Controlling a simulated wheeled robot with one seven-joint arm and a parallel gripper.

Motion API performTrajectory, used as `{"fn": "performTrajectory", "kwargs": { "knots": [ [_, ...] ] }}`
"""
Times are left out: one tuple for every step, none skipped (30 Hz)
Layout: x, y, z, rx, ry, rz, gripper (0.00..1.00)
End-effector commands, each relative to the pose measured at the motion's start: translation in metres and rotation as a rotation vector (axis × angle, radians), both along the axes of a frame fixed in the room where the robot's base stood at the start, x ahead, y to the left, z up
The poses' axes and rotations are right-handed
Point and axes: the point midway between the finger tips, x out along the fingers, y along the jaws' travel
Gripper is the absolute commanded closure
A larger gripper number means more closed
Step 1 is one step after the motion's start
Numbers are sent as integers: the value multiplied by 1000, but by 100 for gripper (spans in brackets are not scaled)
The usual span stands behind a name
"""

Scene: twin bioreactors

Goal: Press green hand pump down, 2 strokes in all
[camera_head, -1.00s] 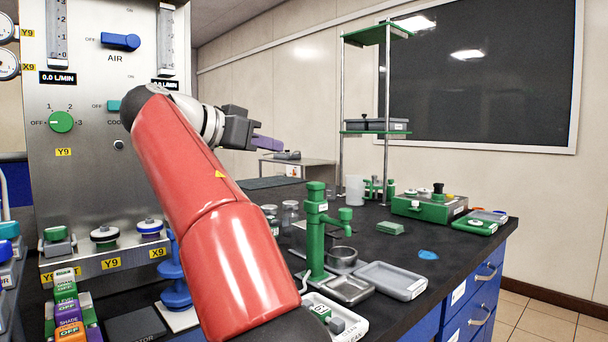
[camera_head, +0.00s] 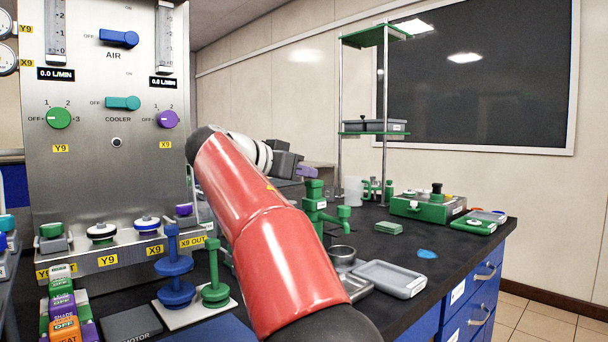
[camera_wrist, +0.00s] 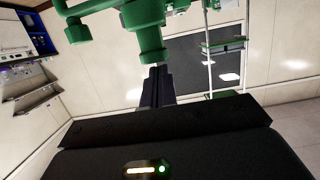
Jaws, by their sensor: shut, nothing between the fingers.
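The green hand pump (camera_head: 313,190), a tall column with a capped top and a side spout, stands on the black bench right of my red arm. Its lower part is hidden behind the arm. In the wrist view the pump (camera_wrist: 150,48) fills the top, with its side arm and hanging spout at the left. My gripper (camera_head: 307,172) is shut and empty, with purplish fingertips close to the pump's top. In the wrist view the fingertips (camera_wrist: 158,72) point at the pump's round top. I cannot tell whether they touch it.
A blue plunger (camera_head: 176,268) and a shorter green plunger (camera_head: 215,293) stand on a white plate left of my arm. A grey tray (camera_head: 390,278) and a metal bowl (camera_head: 342,254) lie close to the pump. A green box (camera_head: 428,208) stands farther right.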

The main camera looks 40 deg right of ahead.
Motion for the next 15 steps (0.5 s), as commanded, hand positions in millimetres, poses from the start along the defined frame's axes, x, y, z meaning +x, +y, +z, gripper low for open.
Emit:
{"fn": "performTrajectory", "kwargs": {
  "knots": [
    [0, 0, 0, 0, 0, 0, 100],
    [0, 0, 0, 0, 0, 0, 100],
    [0, 0, 0, 0, 0, 0, 100],
    [0, 0, 0, 0, 0, 0, 100],
    [0, 0, 0, 0, 0, 0, 100],
    [0, 0, 0, 0, 0, 0, 100],
    [0, 0, -1, 0, 0, 0, 100],
    [0, 0, -3, 0, 1, 0, 100],
    [0, 0, -6, 0, 1, -1, 100],
    [0, 0, -10, 0, 1, -1, 100],
    [0, 0, -13, 0, 1, 0, 100],
    [0, 1, -19, 0, 2, 0, 100],
    [0, 1, -22, 0, 2, 0, 100],
    [0, 0, -25, 0, 2, 0, 100],
    [0, 0, -28, 0, 2, 0, 100]
  ]
}}
